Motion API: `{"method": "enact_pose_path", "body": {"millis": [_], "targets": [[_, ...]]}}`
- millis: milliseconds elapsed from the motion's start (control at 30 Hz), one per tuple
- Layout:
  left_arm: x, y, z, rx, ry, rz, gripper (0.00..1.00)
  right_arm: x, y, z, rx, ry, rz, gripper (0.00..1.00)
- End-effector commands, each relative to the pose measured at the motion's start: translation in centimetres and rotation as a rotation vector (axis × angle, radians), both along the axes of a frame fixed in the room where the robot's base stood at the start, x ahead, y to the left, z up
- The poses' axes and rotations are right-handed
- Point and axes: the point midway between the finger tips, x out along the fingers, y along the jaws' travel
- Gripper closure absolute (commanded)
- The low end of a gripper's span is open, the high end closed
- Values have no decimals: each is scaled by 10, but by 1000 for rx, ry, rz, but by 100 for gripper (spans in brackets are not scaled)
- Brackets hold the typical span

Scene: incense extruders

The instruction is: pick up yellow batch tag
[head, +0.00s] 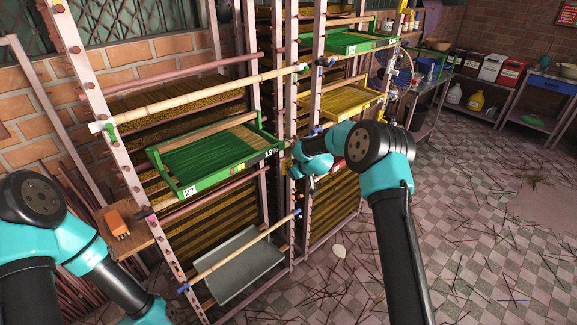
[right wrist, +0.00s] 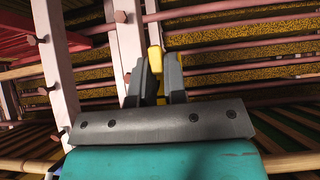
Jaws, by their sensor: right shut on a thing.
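The yellow batch tag (right wrist: 155,58) shows in the right wrist view as a small yellow piece between the fingers of my right gripper (right wrist: 159,80). The gripper is shut on it, and the fingers hide its lower part.
A yellow tray (head: 375,96) and another green tray (head: 388,44) sit higher. A grey tray (head: 262,262) is low down. Pink posts and bamboo poles (head: 190,93) crowd the reach. An orange object (head: 117,222) stands at left.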

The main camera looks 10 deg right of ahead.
Motion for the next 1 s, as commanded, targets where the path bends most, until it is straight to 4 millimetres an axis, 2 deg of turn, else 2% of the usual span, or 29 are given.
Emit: {"method": "enact_pose_path", "body": {"millis": [367, 467, 667, 867, 1000], "targets": [[0, 0, 0, 0, 0, 0, 57, 0, 0, 3, 0, -1, 1, 100], [0, 0, 0, 0, 0, 0, 57, 0, 0, 10, 0, -2, 1, 100], [0, 0, 0, 0, 0, 0, 57, 0, 0, 37, -1, -4, 1, 100], [0, 0, 0, 0, 0, 0, 57, -29, 8, 39, 0, 1, 1, 100], [0, 0, 0, 0, 0, 0, 57, -59, 17, 43, 1, 0, 1, 100]]}}
